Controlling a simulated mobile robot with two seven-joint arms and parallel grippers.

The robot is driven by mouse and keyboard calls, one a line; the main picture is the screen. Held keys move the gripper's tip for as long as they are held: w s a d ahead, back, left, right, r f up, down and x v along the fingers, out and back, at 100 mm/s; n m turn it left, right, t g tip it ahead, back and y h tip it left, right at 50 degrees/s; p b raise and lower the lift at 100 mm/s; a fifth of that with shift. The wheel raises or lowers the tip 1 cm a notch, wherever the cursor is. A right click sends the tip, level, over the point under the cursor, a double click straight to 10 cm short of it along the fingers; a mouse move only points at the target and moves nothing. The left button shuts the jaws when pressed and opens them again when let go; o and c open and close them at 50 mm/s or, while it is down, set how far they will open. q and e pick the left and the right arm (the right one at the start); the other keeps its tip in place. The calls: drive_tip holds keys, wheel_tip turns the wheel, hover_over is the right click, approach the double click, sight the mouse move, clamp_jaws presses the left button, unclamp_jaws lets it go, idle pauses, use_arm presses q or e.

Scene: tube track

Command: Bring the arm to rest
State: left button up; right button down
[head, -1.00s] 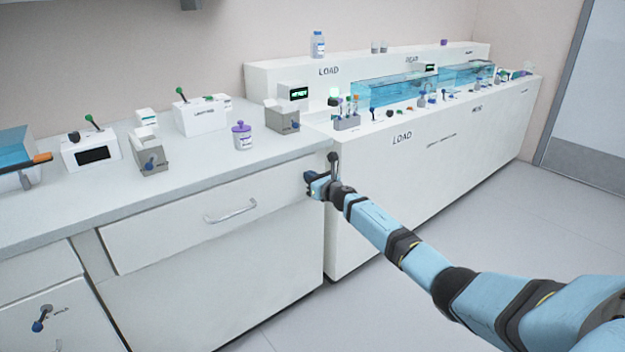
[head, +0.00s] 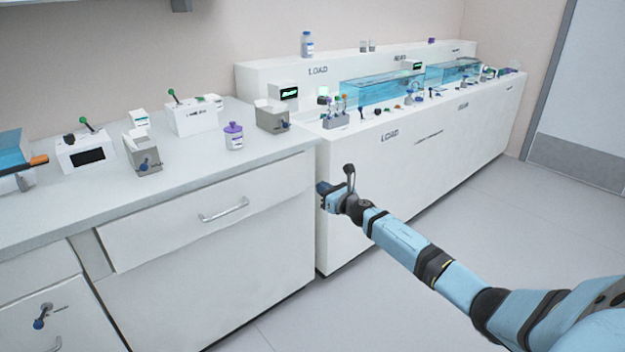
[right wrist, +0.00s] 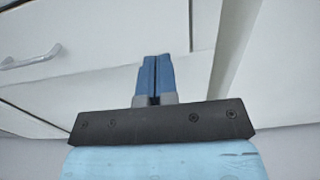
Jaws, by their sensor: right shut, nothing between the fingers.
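My right gripper (head: 322,188) is at the end of my blue right arm, in front of the white cabinets near the seam between the drawer bench and the LOAD bench. In the right wrist view its two blue fingers (right wrist: 154,78) are pressed together with nothing between them. The gripper is apart from the cabinet fronts as far as I can tell. My left gripper does not show in either view.
The bench top (head: 195,168) holds small devices and a purple-capped jar (head: 234,137). A drawer handle (head: 224,209) sticks out left of my gripper. The LOAD bench (head: 420,160) carries tube racks and blue tanks. The floor (head: 470,230) at the right is clear.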

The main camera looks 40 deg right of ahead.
drive_tip(key=shift+s, duration=1.45)
